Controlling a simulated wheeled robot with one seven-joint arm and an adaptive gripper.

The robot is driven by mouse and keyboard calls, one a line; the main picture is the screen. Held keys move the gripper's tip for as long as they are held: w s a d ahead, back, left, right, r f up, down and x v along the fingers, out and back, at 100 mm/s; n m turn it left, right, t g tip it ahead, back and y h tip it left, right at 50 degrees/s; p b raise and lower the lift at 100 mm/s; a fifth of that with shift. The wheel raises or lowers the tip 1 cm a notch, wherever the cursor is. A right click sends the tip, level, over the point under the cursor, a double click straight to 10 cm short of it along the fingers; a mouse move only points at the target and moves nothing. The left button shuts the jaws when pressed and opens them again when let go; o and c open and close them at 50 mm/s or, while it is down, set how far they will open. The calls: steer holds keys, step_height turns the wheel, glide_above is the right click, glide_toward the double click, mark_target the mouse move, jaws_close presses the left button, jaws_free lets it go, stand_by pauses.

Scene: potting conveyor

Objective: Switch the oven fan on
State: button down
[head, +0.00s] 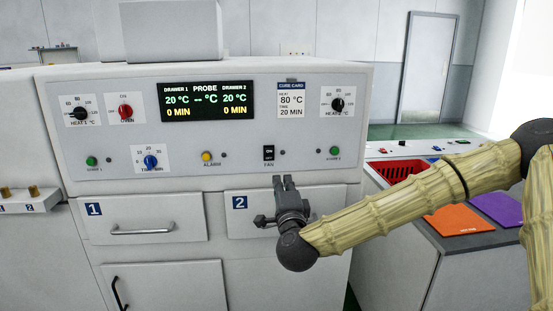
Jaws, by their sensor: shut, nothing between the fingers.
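The oven (140,88) is a large white cabinet with a control panel on its front. The fan switch (269,153) is a small black rocker marked ON and OFF above the label FAN, low on the panel right of centre. Which way it is set is too small to tell. My gripper (284,178) points up just below and slightly right of the switch, apart from it in the picture. Its fingers are shut with nothing in them. It hides part of drawer 2 (236,221) and its handle.
An amber alarm button (207,156) and a green button (335,151) flank the switch. The display (206,101) is above left. Drawer 1's handle (142,228) sticks out at lower left. A side counter (466,241) holds a red basket (400,171) and an orange mat (452,219).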

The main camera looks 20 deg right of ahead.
mark_target(275, 149)
stand_by(0.3)
steer(key=p+x, duration=0.2)
steer(key=x, duration=1.2)
steer(key=shift+p, duration=0.3)
